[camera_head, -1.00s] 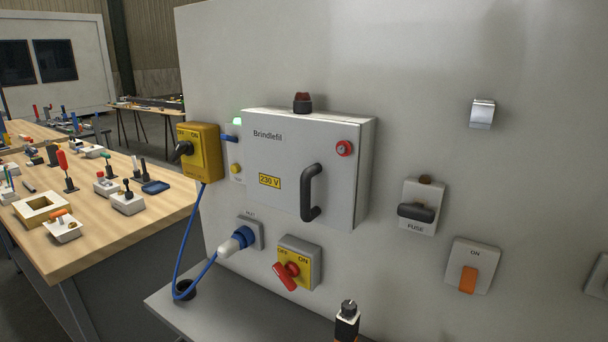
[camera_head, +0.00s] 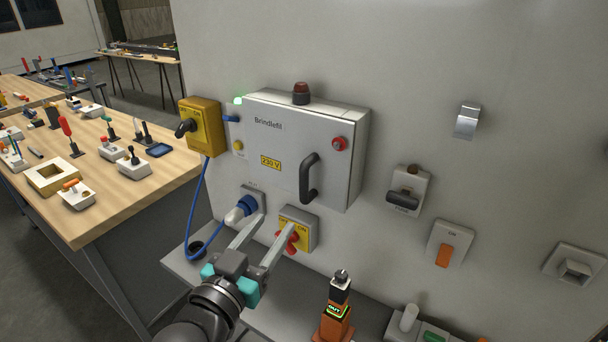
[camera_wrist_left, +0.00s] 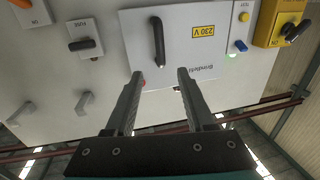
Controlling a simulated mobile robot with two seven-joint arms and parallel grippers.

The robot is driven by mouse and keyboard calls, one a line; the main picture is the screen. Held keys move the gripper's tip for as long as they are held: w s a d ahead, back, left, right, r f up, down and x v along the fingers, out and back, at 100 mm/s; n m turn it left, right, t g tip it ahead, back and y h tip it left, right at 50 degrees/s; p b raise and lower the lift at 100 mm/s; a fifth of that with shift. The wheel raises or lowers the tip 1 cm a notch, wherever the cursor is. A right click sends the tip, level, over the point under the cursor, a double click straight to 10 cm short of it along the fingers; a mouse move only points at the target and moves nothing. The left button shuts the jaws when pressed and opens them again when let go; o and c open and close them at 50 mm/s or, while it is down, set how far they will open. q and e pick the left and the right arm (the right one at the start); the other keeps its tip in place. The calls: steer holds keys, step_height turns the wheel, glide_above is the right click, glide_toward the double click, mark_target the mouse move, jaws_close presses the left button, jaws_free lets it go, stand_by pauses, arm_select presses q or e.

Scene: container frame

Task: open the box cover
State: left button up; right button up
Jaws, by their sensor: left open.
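The grey box (camera_head: 335,120) labelled "Brindlefil" and "230 V" is fixed to the wall panel, its cover (camera_head: 270,185) closed. A black bar handle (camera_head: 309,178) is upright on the cover's right side. In the left wrist view the box cover (camera_wrist_left: 190,55) is upside down, with the handle (camera_wrist_left: 158,42) just beyond the fingertips. My left gripper (camera_head: 277,221) is open and empty, below and left of the handle, in front of the red rotary switch. Its two spread fingers (camera_wrist_left: 160,74) also show in the left wrist view. My right gripper is not in view.
A fuse holder (camera_head: 408,190) and an orange switch (camera_head: 445,252) are at the right. An orange device (camera_head: 334,322) stands below.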

mark_target(302, 185)
arm_select(q)
steer(key=p+x, duration=0.1)
steer(key=x, duration=1.4)
steer(key=shift+c, duration=0.4)
jaws_close()
stand_by(0.9)
